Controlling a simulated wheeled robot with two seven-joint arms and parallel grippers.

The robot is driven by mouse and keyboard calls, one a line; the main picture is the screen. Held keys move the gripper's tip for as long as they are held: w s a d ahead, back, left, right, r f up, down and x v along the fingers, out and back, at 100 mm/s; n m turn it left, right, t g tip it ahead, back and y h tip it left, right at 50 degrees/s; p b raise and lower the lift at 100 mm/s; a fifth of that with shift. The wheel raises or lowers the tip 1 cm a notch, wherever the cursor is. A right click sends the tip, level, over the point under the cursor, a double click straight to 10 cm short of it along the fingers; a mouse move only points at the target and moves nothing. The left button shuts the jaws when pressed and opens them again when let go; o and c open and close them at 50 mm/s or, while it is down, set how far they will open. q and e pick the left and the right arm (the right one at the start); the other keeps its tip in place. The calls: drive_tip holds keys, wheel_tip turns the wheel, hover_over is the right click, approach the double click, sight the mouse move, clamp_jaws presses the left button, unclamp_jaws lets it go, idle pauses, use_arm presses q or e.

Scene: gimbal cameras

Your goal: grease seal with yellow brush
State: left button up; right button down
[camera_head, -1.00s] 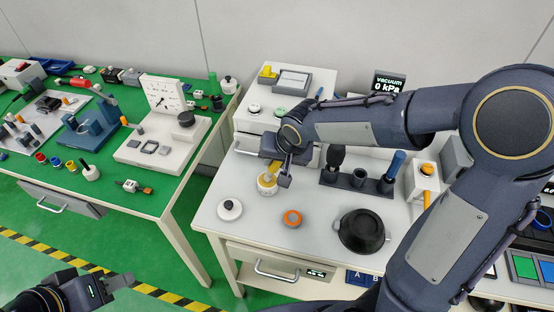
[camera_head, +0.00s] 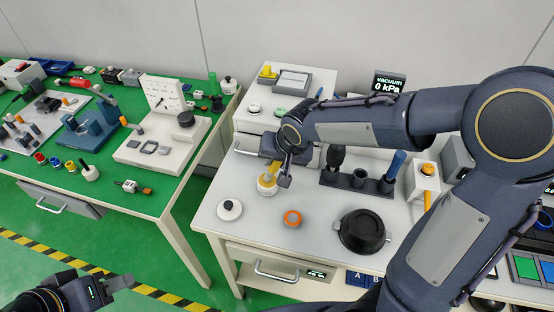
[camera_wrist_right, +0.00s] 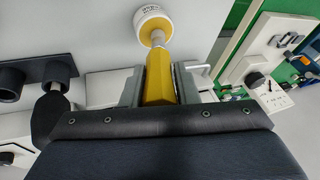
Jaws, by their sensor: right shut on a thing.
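My right gripper (camera_head: 278,172) is shut on the yellow brush (camera_wrist_right: 160,80), holding it by its thick handle. The brush's far end meets the white labelled jar (camera_wrist_right: 152,22); the bristles are hidden, and I cannot tell how deep they reach. The jar also shows in the head view (camera_head: 267,186), just below the gripper. An orange ring (camera_head: 292,218), which looks like the seal, lies flat on the white bench, in front of the jar and apart from it. My left gripper (camera_head: 118,284) is at the lower left, away from the bench; its jaw opening is unclear.
A white lid (camera_head: 229,210) lies left of the ring. A black lidded pot (camera_head: 362,232) stands to its right. A black holder (camera_head: 340,178) with cups stands behind the pot. A vacuum display (camera_head: 388,84) reads 0 kPa. A green table (camera_head: 150,203) is at left.

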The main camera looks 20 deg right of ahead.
drive_tip(key=shift+f, duration=0.1)
drive_tip(key=shift+r+p, duration=2.4)
drive_tip(key=shift+r, duration=1.2)
drive_tip(key=shift+f, duration=0.1)
